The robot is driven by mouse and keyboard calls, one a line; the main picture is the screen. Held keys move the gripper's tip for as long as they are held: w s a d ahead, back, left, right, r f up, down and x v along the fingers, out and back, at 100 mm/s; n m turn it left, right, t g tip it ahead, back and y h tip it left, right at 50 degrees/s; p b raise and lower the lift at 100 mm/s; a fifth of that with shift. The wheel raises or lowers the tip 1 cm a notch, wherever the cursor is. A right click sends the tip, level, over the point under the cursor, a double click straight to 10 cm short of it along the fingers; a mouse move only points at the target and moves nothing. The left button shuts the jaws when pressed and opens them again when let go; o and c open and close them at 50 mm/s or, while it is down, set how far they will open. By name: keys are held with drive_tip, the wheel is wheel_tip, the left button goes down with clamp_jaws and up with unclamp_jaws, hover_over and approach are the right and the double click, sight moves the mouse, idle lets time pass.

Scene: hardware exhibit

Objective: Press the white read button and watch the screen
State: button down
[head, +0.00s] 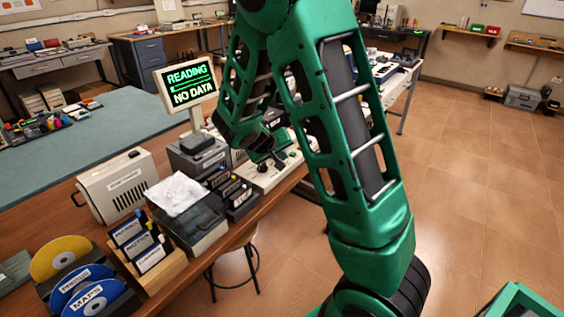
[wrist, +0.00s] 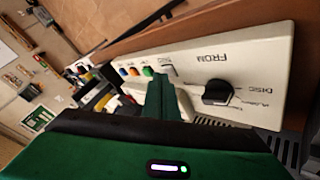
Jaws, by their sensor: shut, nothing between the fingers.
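The screen (head: 188,84) stands on a post on the bench in the head view. It shows "READING" and "NO DATA" in green and white on black. The pale control panel (head: 262,178) lies below and to the right of it. In the wrist view the panel (wrist: 262,60) carries the word "FROM" and a black knob (wrist: 217,92) with a "DISC" label. My gripper (wrist: 160,80) is shut and empty, its green fingers low over the panel beside the small coloured buttons (wrist: 135,71). I cannot make out the white read button for certain; the fingers cover part of the panel.
Left of the panel are disc cases (head: 152,250), a grey box with a clear cover (head: 190,220), a cream device (head: 118,185) and coloured discs (head: 80,290). The tiled floor (head: 480,180) on the right is clear.

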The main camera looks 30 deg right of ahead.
drive_tip(key=shift+r, duration=0.8)
wheel_tip(320, 180, up, 5)
idle(0.9)
drive_tip(key=shift+s, duration=0.1)
idle(0.5)
